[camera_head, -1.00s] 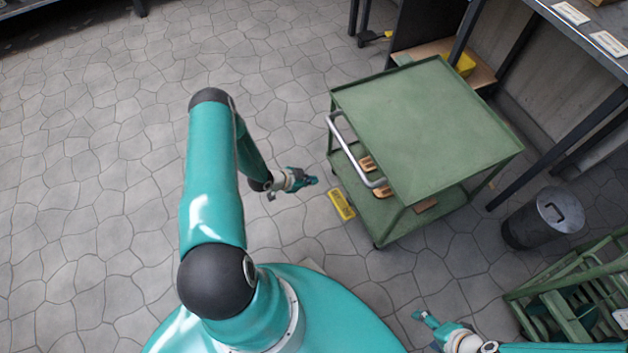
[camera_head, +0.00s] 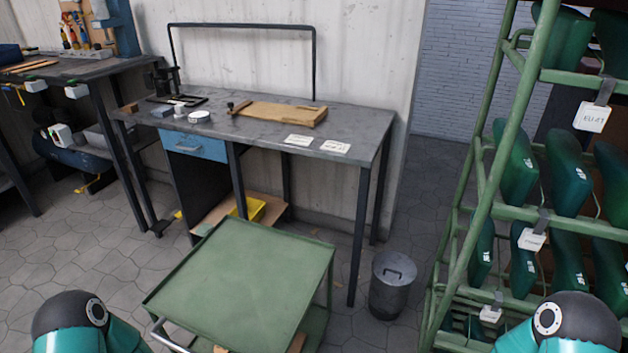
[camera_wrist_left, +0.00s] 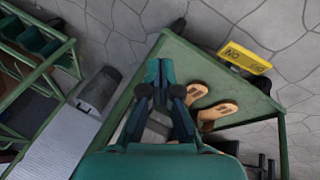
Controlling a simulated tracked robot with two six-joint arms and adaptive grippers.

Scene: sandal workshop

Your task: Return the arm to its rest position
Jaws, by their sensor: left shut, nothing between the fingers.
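My left gripper (camera_wrist_left: 160,75) shows in the left wrist view, its teal fingertips together and nothing between them. It is seen over a green cart (camera_wrist_left: 185,50), and I cannot tell the height between them. In the head view only the upper bends of my arms show, the left arm (camera_head: 75,318) at the bottom left and the right arm (camera_head: 570,322) at the bottom right. My left gripper is outside the head view. My right gripper is in neither current view.
The green cart (camera_head: 245,275) stands in front of a workbench (camera_head: 360,130). Tan sandal soles (camera_wrist_left: 217,111) lie on the cart's shelf. A metal bin (camera_head: 392,285) and a green rack (camera_head: 470,235) of dark green lasts stand right. Floor is open at left.

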